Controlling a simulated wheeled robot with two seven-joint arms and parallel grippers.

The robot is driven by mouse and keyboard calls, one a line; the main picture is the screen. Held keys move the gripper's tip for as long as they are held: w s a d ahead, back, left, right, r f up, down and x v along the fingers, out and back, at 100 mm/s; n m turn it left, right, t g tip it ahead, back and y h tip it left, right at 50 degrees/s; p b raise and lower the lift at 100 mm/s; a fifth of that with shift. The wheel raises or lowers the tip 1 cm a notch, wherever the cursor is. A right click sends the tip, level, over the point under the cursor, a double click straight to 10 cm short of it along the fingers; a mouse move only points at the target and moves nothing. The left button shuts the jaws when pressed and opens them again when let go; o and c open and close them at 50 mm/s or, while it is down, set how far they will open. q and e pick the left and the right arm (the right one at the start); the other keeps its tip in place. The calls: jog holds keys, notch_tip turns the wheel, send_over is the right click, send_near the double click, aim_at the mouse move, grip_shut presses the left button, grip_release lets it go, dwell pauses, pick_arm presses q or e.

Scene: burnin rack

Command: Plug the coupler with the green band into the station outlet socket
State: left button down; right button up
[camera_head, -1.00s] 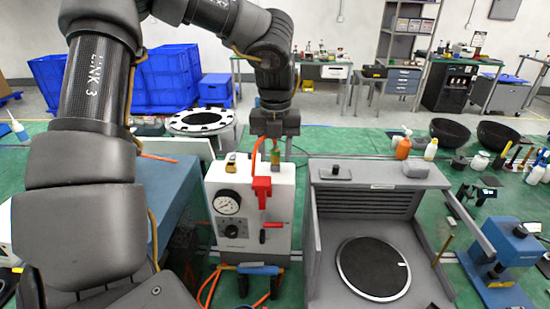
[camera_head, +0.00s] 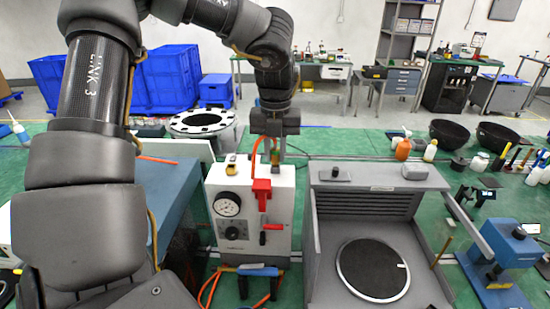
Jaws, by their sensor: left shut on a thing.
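My left gripper (camera_head: 275,149) hangs over the back of the top of the white station box (camera_head: 240,240). It is shut on a small coupler (camera_head: 276,157), which is mostly hidden between and behind the fingers. The green band is too small to make out surely. An orange hose (camera_head: 255,152) curves down from beside the gripper toward a red block (camera_head: 262,190) on the box's front. The station outlet socket cannot be told apart in this view, nor whether the coupler touches it. My right gripper is not in view.
The box carries a round gauge (camera_head: 228,204), a dark knob and a red lever (camera_head: 271,227). A grey open enclosure (camera_head: 425,258) with a round black plate stands close on the right. A blue-topped bench (camera_head: 178,195) stands on the left, and a blue press (camera_head: 508,245) at far right.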

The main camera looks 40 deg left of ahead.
pick_arm(q)
jog(key=shift+r+p, duration=1.8)
jog(key=shift+r, duration=0.75)
jog(key=c, duration=1.9)
grip_release()
grip_shut()
